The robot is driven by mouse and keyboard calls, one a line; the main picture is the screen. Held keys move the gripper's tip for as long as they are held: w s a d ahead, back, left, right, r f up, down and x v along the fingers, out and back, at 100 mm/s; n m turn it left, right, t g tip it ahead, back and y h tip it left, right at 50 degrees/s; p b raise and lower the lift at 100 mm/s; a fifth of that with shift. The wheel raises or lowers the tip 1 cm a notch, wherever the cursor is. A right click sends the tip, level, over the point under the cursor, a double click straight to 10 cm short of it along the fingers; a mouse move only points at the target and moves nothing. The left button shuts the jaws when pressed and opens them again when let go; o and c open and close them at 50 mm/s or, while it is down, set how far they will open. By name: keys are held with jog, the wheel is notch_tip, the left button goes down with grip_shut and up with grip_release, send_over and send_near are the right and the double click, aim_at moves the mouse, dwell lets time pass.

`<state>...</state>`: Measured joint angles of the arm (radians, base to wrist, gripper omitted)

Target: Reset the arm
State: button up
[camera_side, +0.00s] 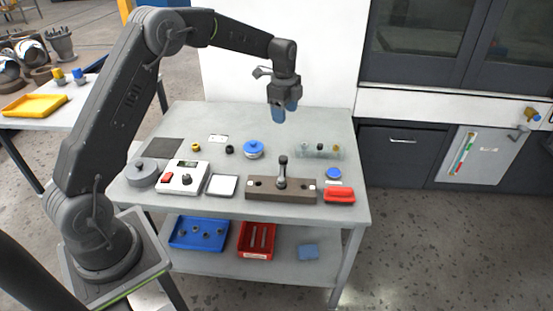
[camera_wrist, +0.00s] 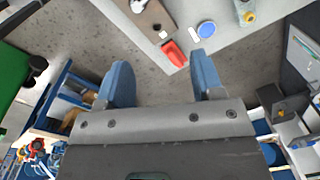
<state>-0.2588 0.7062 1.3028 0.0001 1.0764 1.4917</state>
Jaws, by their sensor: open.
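My gripper (camera_side: 284,112) hangs above the back of the grey work table (camera_side: 345,195), its blue fingers apart with nothing between them. In the wrist view the two blue fingers of my gripper (camera_wrist: 160,85) are spread wide, and the table's edge and the floor show beyond them. My arm is raised and reaches across from the left. My gripper is clear of everything on the table.
On the table stand a brown block (camera_side: 262,190) with an upright lever, a red object (camera_side: 339,196), a blue round piece (camera_side: 253,149), a white control box (camera_side: 183,178) and a grey disc (camera_side: 142,172). Blue (camera_side: 184,245) and red (camera_side: 243,250) bins sit on the lower shelf.

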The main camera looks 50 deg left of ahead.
jog(key=s+d+r+n+t, duration=0.1)
jog(key=s+d+r+n, duration=0.35)
jog(key=s+r, duration=0.3)
jog(key=s+d+r+n+t, duration=0.25)
jog(key=s+d+r, duration=0.25)
jog(key=s+r, duration=0.3)
jog(key=s+d+f+n, duration=0.1)
jog(key=s+d+n, duration=0.1)
jog(key=s, duration=0.6)
jog(key=s+d+f+n+t, duration=0.1)
jog(key=s+d+n, duration=0.1)
jog(key=s+n, duration=0.3)
jog(key=s, duration=0.4)
jog(key=shift+s+d+f, duration=0.25)
jog(key=shift+s, duration=0.05)
jog(key=shift+t, duration=0.25)
